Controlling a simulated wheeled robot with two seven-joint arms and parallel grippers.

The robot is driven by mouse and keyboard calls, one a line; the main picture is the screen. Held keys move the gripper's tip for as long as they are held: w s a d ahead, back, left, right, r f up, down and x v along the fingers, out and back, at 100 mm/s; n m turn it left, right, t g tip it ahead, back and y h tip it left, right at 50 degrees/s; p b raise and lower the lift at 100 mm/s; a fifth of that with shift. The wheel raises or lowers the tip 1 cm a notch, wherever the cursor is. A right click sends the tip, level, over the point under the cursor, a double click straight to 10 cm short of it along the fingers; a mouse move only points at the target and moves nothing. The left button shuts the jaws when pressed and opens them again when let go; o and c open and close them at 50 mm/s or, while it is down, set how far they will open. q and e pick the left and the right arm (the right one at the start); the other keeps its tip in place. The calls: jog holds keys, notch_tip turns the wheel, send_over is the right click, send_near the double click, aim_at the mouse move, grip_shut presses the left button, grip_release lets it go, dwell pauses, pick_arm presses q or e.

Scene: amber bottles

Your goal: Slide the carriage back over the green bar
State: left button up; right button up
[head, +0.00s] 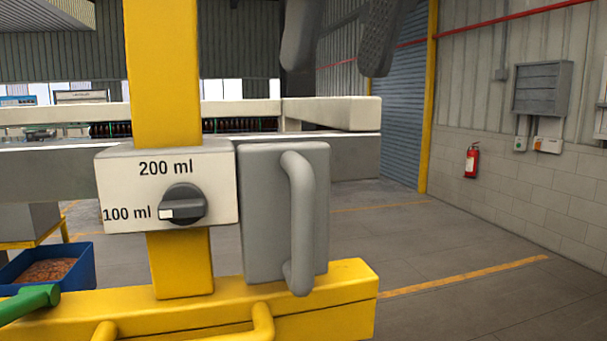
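A grey block with a vertical grey handle (300,220), which looks like the carriage (262,215), stands right of the white dial box, in front of the grey rail (355,160). I see no green bar on the rail around it; whether one is hidden behind the block I cannot tell. A green rounded lever (32,302) sticks in at the lower left. My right gripper (340,62) is at the top, its two dark grey fingers apart and empty, above and right of the block, not touching it. My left gripper is out of view.
A white box (120,180) marked 200 ml and 100 ml has a dark knob (183,204) with its white mark towards 100 ml. A yellow post (163,70) and yellow beam (345,300) frame it. A blue bin (80,268) is left. Space right of the block is clear.

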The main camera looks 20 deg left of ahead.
aim_at(308, 187)
jog(key=p+x, duration=0.3)
jog(key=x, duration=1.1)
jog(key=shift+w+f, duration=0.2)
grip_shut()
